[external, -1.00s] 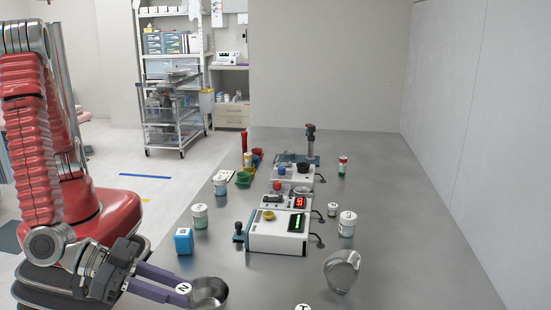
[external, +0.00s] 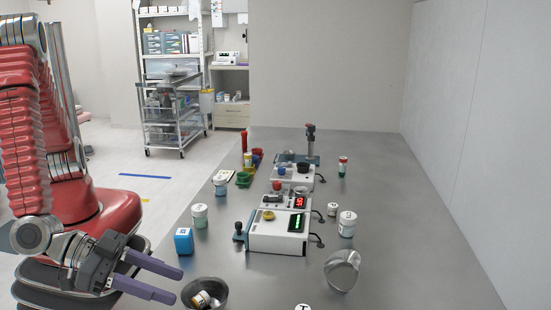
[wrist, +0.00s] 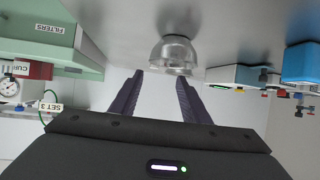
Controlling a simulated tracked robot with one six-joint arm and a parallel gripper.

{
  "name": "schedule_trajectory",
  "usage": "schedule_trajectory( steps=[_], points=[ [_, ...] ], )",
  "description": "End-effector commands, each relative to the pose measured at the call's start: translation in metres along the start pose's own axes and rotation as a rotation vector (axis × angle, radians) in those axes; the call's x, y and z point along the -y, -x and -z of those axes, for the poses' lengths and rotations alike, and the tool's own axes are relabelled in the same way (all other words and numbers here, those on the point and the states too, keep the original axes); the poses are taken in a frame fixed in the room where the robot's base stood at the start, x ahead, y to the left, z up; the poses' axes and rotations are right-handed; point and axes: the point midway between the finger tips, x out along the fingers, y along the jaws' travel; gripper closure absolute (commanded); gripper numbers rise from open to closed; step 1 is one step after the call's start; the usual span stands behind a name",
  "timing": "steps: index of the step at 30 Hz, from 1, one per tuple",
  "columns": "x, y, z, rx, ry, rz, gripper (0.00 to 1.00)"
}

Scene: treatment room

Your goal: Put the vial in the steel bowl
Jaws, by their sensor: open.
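The steel bowl (external: 223,291) stands at the near left of the grey table, and its outside shows ahead of my fingers in the wrist view (wrist: 173,51). The vial (external: 203,299), a small container with a white lid and a brownish part, lies tilted inside the bowl. Its lower part is hidden by the bowl wall and it cannot be made out in the wrist view. My gripper (external: 178,284) is open and empty, its purple fingers pointing at the bowl from the left, a little apart from it.
A blue box (external: 183,241) and a white-lidded jar (external: 200,216) stand behind the bowl. A white device (external: 278,232) with green digits is mid-table. A shiny metal vessel (external: 342,270) stands to the right. The table between bowl and vessel is mostly clear.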

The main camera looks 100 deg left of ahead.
Motion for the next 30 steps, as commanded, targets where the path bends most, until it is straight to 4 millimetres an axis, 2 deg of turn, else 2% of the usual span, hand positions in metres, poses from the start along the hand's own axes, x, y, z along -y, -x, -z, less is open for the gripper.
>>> schedule_trajectory(
  steps=[3, 15, 21, 30],
  points=[
    [-0.001, 0.021, 0.0, 0.0, 0.0, -0.004, 0.58],
    [-0.001, 0.081, 0.0, 0.0, 0.0, -0.003, 0.58],
    [0.0, 0.096, 0.0, 0.0, -0.001, 0.0, 0.58],
    [0.0, 0.098, 0.0, 0.001, 0.0, 0.001, 0.58]
  ],
)
